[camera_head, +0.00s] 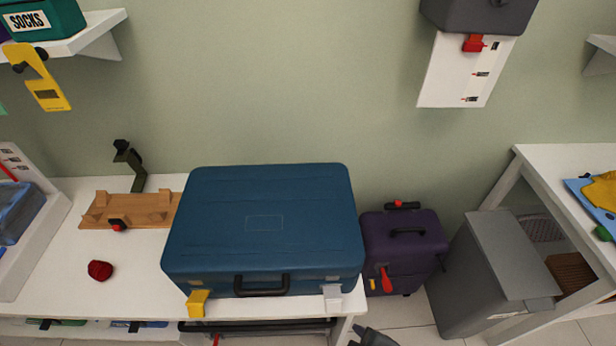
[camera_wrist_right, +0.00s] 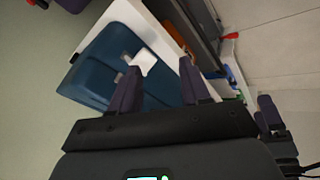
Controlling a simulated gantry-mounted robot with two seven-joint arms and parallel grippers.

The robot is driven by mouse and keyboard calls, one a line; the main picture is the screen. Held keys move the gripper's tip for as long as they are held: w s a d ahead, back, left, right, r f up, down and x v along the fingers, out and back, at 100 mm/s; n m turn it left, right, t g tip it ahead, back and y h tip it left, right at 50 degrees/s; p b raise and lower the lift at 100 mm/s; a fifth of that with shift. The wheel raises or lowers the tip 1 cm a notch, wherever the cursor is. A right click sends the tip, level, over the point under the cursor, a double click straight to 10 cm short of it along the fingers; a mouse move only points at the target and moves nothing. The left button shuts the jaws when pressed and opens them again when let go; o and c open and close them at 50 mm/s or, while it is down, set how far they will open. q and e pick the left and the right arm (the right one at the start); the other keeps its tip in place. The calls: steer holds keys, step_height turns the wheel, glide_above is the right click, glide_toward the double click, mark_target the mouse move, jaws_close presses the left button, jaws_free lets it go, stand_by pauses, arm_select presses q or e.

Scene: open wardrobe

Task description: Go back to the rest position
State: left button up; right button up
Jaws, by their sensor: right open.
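My right gripper (camera_wrist_right: 160,67) shows in the right wrist view with its two dark fingers spread apart and nothing between them. Past the fingers is the blue suitcase (camera_wrist_right: 100,62), apart from the gripper as far as I can see. In the head view the closed suitcase (camera_head: 264,220) lies flat on the white bench, with a yellow latch (camera_head: 198,302) and a white latch (camera_head: 332,297) at its front. A dark part at the head view's bottom edge is too cut off to identify. My left gripper is not recognisable in either view.
The white bench (camera_head: 50,262) holds a wooden rack (camera_head: 128,210) and a red ball-like item (camera_head: 100,270). A purple suitcase (camera_head: 403,240) and a grey bin (camera_head: 485,275) stand to the right, beside a white table (camera_head: 560,165). A shelf (camera_head: 105,22) juts out at upper left.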

steer(key=s+d+f+m+g+h+p, duration=0.1)
steer(key=s+d+f+m+p, duration=0.1)
steer(key=s+d+m, duration=0.3)
steer(key=s+d+f+m+g+h+p, duration=0.1)
steer(key=s+d+f+m+g+p, duration=0.1)
steer(key=d+m, duration=0.5)
step_height(320, 180, up, 38)
steer(key=n+p, duration=0.1)
steer(key=p, duration=3.6)
steer(key=shift+w+d+f+t, duration=0.15)
steer(key=shift+w+f+t, duration=0.05)
steer(key=shift+f+t, duration=0.1)
